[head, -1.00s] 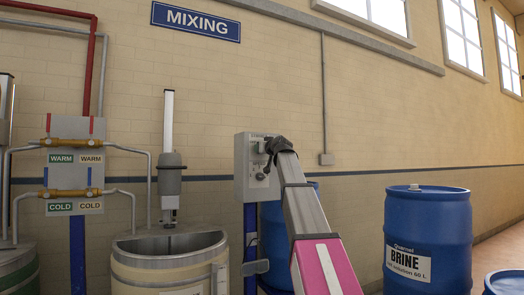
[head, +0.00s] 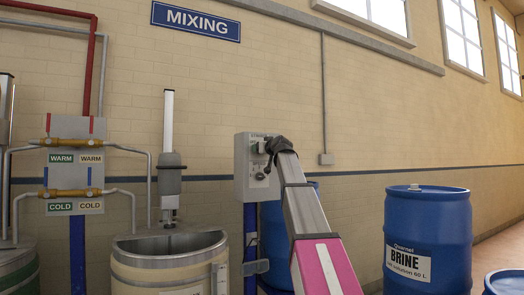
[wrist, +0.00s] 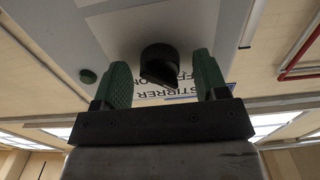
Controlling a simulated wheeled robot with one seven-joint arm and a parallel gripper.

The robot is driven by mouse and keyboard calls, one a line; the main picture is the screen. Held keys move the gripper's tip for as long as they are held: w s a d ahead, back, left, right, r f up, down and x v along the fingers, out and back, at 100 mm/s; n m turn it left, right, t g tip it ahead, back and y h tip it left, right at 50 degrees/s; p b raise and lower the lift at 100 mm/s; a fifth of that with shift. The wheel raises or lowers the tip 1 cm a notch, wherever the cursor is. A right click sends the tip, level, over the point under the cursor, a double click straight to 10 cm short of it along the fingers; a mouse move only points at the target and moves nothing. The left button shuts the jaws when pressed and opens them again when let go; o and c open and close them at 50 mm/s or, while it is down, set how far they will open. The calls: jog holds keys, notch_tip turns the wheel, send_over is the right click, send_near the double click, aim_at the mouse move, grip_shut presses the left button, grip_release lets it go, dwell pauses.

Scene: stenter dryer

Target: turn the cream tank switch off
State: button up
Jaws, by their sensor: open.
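The grey switch box (head: 242,180) stands on a blue post to the right of the cream tank (head: 165,282). In the wrist view its face (wrist: 110,30) appears upside down, with a black rotary knob (wrist: 160,58) and lettering that reads STIRRER, partly hidden. My gripper (head: 270,148) is at the upper front of the box. In the wrist view my gripper's green fingers (wrist: 162,72) are open, one on each side of the knob, with a visible gap on both sides. The knob's exact setting is hard to tell.
A stirrer column (head: 169,170) rises over the tank. A blue brine barrel (head: 430,235) stands to the right, and warm and cold water pipes (head: 75,142) are at left.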

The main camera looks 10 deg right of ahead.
jog(key=v, duration=1)
jog(key=shift+s, duration=0.4)
jog(key=shift+d, duration=0.1)
notch_tip(320, 180, down, 46)
jog(key=s+a+m+g+h, duration=0.1)
jog(key=a+m+g+h, duration=0.15)
jog(key=g, duration=0.55)
jog(key=s+f+g+h, duration=0.1)
jog(key=s+f+g, duration=0.2)
jog(key=s+f, duration=0.5)
jog(key=s+f+m+g+h, duration=0.1)
jog(key=s+f+g, duration=0.2)
jog(key=s+f, duration=0.6)
jog(key=s+f+g+h, duration=0.1)
jog(key=s+f+g, duration=0.2)
jog(key=s+f, duration=0.6)
notch_tip(320, 180, down, 10)
jog(key=shift+a+r, duration=0.2)
jog(key=shift+a, duration=0.25)
